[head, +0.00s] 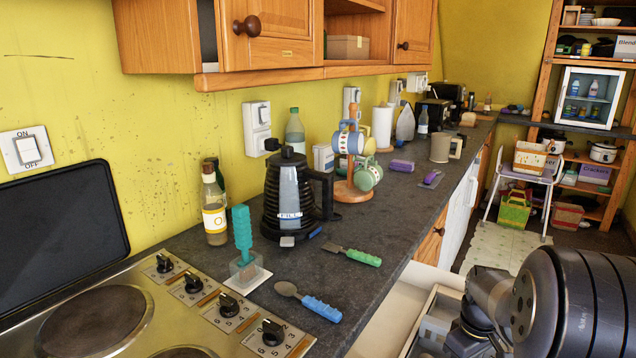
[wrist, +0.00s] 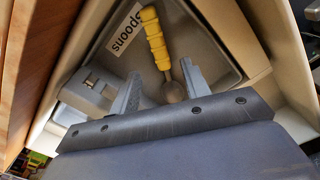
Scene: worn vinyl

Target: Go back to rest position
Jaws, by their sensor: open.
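My gripper (wrist: 160,75) is open in the wrist view, with its two grey fingers apart above an open drawer. A spoon with a yellow handle (wrist: 155,42) lies in a grey tray compartment labelled "spoons" (wrist: 124,30). The spoon's bowl shows between the fingers, partly hidden behind the gripper body; I see no grip on it. In the head view my arm fills the lower right over the open drawer (head: 386,310), and I cannot make out the fingers there.
The counter (head: 385,218) holds a blue-handled spoon (head: 310,300), a green-handled utensil (head: 352,256), a teal-handled utensil (head: 242,235) in a clear holder, a black kettle (head: 289,195) and a mug tree (head: 355,185). A stove (head: 105,315) is at left.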

